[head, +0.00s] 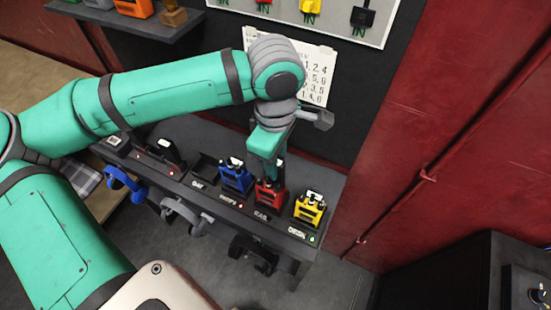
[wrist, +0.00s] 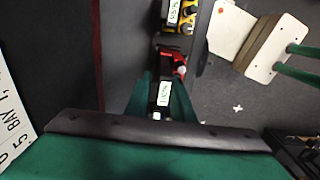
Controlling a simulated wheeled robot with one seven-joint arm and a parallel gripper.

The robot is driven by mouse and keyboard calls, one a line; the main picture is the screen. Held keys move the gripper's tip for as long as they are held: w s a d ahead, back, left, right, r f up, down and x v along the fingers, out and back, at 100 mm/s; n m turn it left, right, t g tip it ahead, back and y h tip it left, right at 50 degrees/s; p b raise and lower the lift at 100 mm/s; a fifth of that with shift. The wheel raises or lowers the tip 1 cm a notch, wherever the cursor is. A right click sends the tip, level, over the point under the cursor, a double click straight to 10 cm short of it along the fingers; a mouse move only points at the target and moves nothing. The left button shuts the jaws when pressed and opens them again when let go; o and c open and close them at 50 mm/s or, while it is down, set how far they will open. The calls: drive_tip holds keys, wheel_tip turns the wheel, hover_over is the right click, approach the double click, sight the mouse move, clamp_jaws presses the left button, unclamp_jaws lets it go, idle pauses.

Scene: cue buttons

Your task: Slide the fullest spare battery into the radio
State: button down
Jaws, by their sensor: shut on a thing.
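My gripper (head: 268,172) points down over the red unit (head: 270,193) in the dark rack (head: 225,192). In the wrist view its fingers (wrist: 161,98) are closed around a part with a white label (wrist: 163,93), seemingly the top of the red unit (wrist: 180,66). The fingers hide much of it. A blue unit (head: 236,177) stands left of it and a yellow unit (head: 310,208) right of it; the yellow one also shows in the wrist view (wrist: 178,18). A black unit (head: 168,152) is farther left. I cannot tell which is the radio, nor read the charge levels.
The rack has small lights and labels; an apparently empty bay (head: 205,168) lies left of the blue unit. Headset-like items, one blue (head: 122,183), hang below its front. A white number sheet (head: 316,80) is on the wall behind. The floor in front is clear.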

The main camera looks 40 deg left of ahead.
drive_tip(key=shift+s+a, duration=0.1)
drive_tip(key=c, duration=1.4)
unclamp_jaws()
drive_tip(key=shift+c, duration=0.2)
wheel_tip(320, 180, up, 11)
drive_tip(key=shift+f, duration=0.1)
